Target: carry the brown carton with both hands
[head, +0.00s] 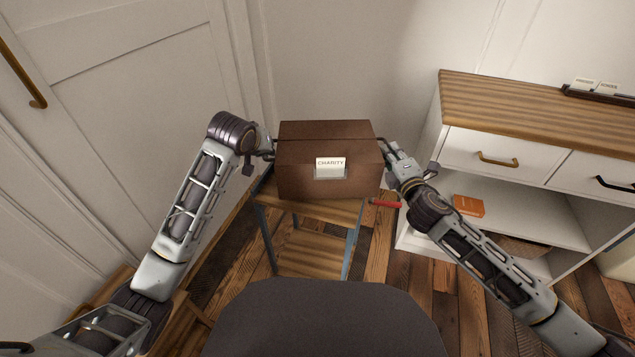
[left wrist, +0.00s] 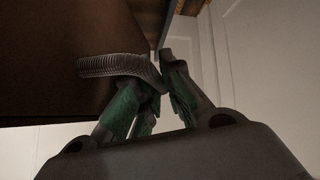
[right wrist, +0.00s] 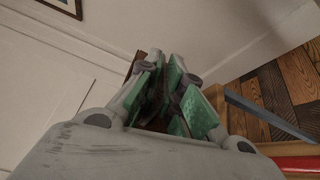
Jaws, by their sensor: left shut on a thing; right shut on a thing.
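The brown carton (head: 300,180) with a white CHARITY label (head: 330,167) is upright in the middle of the head view, at the top of a small wooden stand (head: 333,213). Whether its base touches the stand is unclear. My left gripper (head: 268,150) is at its left side, shut on a ribbed grey handle (left wrist: 120,67) of the carton, whose brown wall (left wrist: 55,60) fills the upper left of the left wrist view. My right gripper (head: 388,150) is at the right side, shut on the carton's handle there; its fingers (right wrist: 167,80) mostly hide the handle.
A white cabinet (head: 470,135) with a wooden top stands at the right, with an orange box (head: 468,205) on its shelf. A red bar (head: 385,203) sticks out beside the stand. A white door (head: 130,100) is at the left. A dark grey rounded surface (head: 325,320) fills the near middle.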

